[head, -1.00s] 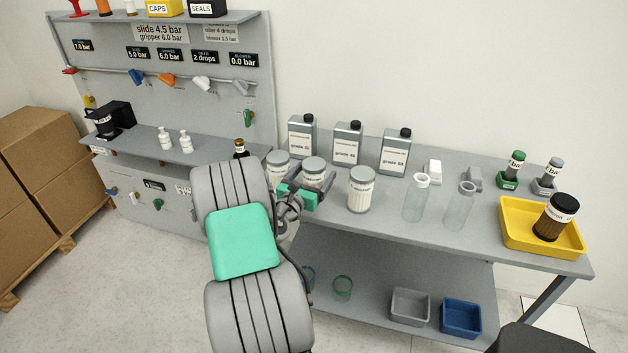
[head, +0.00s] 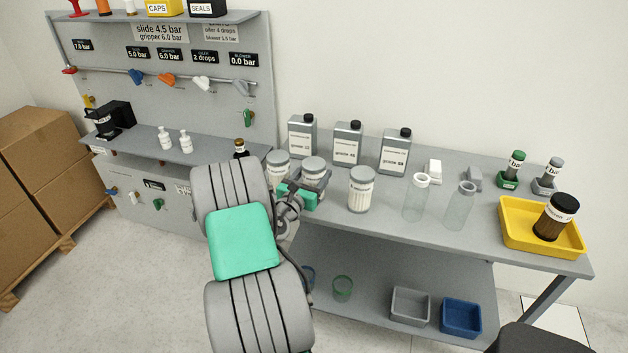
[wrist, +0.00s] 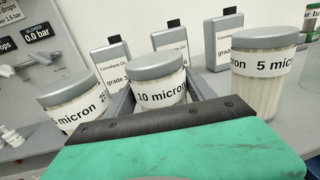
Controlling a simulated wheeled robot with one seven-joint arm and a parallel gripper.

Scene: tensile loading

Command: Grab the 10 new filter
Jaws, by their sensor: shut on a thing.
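The 10 micron filter (wrist: 160,94) is a pale cylinder with a grey lid and a white label reading "10 micron", centred in the wrist view. In the head view it is the middle of three similar jars (head: 314,168). My gripper (head: 313,191) is shut on it, the fingers at its sides, and it stands upright at the bench. Part of its lower body is hidden behind my green gripper body. To its right stands the 5 micron filter (wrist: 264,80). To its left is another filter (wrist: 72,102), its label partly showing "25".
Three grey bottles (head: 348,146) stand behind the filters. Two clear cylinders (head: 417,200) and a yellow tray (head: 512,237) with a dark jar (head: 554,220) are to the right. A pegboard station (head: 180,100) is at the left.

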